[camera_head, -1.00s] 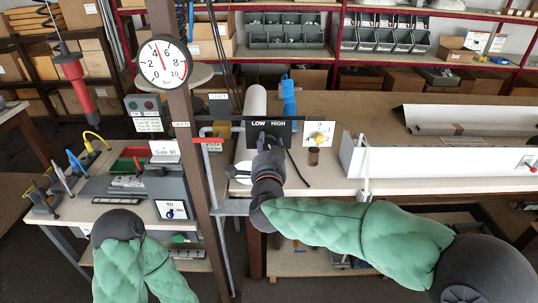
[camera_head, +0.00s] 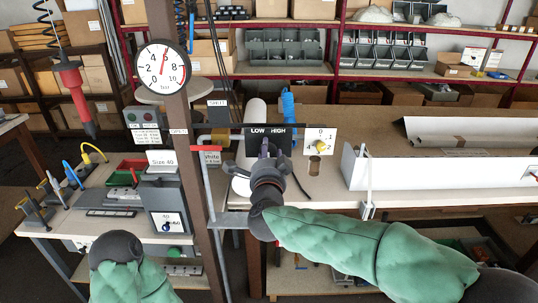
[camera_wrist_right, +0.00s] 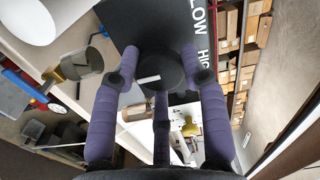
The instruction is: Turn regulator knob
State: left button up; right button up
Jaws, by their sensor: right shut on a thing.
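The regulator knob (camera_wrist_right: 155,76) is a round black knob with a white mark, on a black panel (camera_head: 283,137) lettered LOW and HIGH. My right gripper (camera_head: 265,152) is at the panel, its purple fingers around the knob and shut on it. In the wrist view the white mark lies nearly sideways, slightly tilted. In the head view the gripper hides most of the knob. A round white pressure gauge (camera_head: 162,68) hangs on the post at the upper left, its needle near 6. My left gripper is out of view; only part of that arm shows at lower left.
A brown post (camera_head: 190,150) stands left of the panel. A small yellow knob on a white plate (camera_head: 327,134) is just right of the panel. A long white profile (camera_head: 440,168) lies on the right-hand bench. A red tool (camera_head: 72,85) hangs at upper left.

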jog(key=shift+a+f, duration=0.3)
jog(key=shift+f, duration=0.2)
jog(key=o, duration=1.1)
jog(key=shift+o, duration=0.2)
jog(key=shift+r, duration=0.15)
jog(key=s, duration=1.2)
jog(key=shift+d+r, duration=0.1)
